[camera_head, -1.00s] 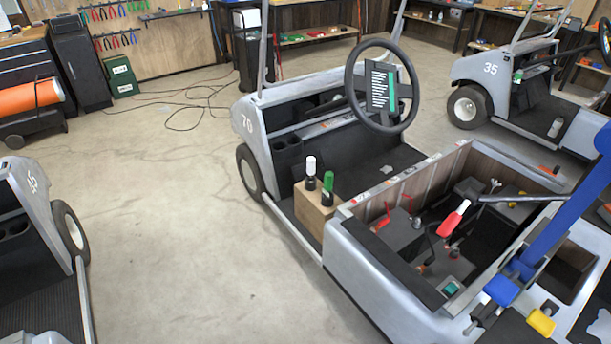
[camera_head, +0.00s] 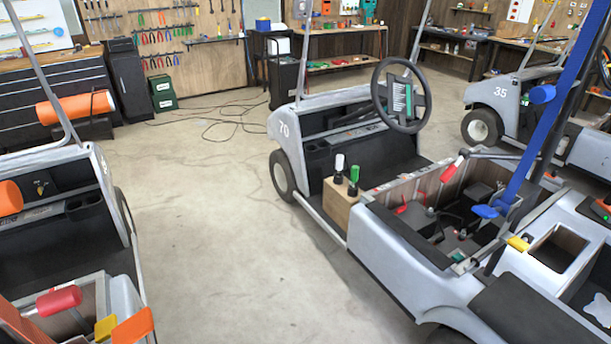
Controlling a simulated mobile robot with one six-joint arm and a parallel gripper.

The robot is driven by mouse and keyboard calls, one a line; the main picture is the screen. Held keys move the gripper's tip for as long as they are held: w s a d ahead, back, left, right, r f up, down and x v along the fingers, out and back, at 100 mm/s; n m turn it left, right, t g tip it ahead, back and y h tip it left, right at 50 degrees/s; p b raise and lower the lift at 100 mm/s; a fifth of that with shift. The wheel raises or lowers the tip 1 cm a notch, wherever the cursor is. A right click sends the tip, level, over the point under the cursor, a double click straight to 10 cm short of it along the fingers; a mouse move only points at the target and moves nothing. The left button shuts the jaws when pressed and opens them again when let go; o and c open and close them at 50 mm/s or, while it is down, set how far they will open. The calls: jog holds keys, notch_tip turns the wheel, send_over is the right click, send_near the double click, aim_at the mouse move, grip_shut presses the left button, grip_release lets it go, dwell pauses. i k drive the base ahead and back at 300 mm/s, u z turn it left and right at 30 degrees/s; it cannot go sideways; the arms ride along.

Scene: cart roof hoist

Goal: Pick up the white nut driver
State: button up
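The white nut driver (camera_head: 339,166) stands upright with its white handle up, on a wooden block (camera_head: 341,205) at the side of the cart numbered 70. A green-handled driver (camera_head: 354,178) stands close beside it to the right. The lower parts of both drivers are dark. My gripper is not in view, and nothing is seen touching either driver.
Cart 70 (camera_head: 400,262) has a steering wheel (camera_head: 401,95) above the block and an open bay behind it. A blue hoist post (camera_head: 545,110) rises at right. Another cart (camera_head: 75,225) stands at left. Bare floor (camera_head: 225,240) lies between the carts. A cable (camera_head: 225,128) lies further back.

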aim_at(339, 159)
jog(key=k, duration=0.4)
jog(key=u, duration=0.4)
jog(key=i, duration=2.05)
jog(key=u, duration=0.55)
jog(key=i, duration=1.05)
jog(key=u, duration=0.2)
